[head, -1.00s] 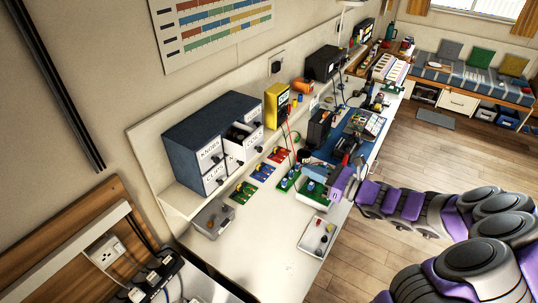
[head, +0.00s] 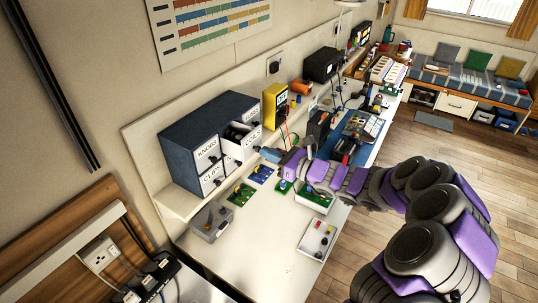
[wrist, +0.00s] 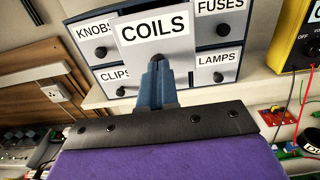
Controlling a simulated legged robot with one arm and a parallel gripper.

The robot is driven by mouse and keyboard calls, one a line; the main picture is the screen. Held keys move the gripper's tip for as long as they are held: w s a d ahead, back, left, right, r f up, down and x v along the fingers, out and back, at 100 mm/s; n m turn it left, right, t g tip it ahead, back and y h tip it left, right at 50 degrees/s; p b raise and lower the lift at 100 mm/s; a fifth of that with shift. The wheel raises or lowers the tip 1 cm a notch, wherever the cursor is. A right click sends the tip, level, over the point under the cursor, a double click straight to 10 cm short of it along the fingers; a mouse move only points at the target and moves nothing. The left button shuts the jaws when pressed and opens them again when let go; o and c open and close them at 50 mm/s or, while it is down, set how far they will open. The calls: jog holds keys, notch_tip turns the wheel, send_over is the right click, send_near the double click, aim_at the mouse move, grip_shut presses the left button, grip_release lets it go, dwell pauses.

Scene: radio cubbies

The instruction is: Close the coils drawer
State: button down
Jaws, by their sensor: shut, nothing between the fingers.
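The coils drawer (wrist: 158,34) is pulled out of a dark blue cabinet (head: 183,163), with its label and front facing my wrist camera.
Drawers labelled KNOBS (wrist: 92,30), CLIPS (wrist: 115,76), LAMPS (wrist: 216,62) and FUSES (wrist: 221,8) surround it, apparently shut. A yellow meter (head: 275,104) with red leads stands right of the cabinet. Small boards and a grey box (head: 211,222) lie on the white bench (head: 270,245).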

aim_at(254, 146)
jog(key=shift+w+a, duration=0.1)
jog(key=shift+a, duration=0.05)
jog(key=p+x, duration=0.2)
jog(key=x, duration=0.6)
jog(key=shift+a, duration=0.1)
jog(key=shift+w+r, duration=0.1)
jog(key=shift+r, duration=0.1)
dwell(0.4)
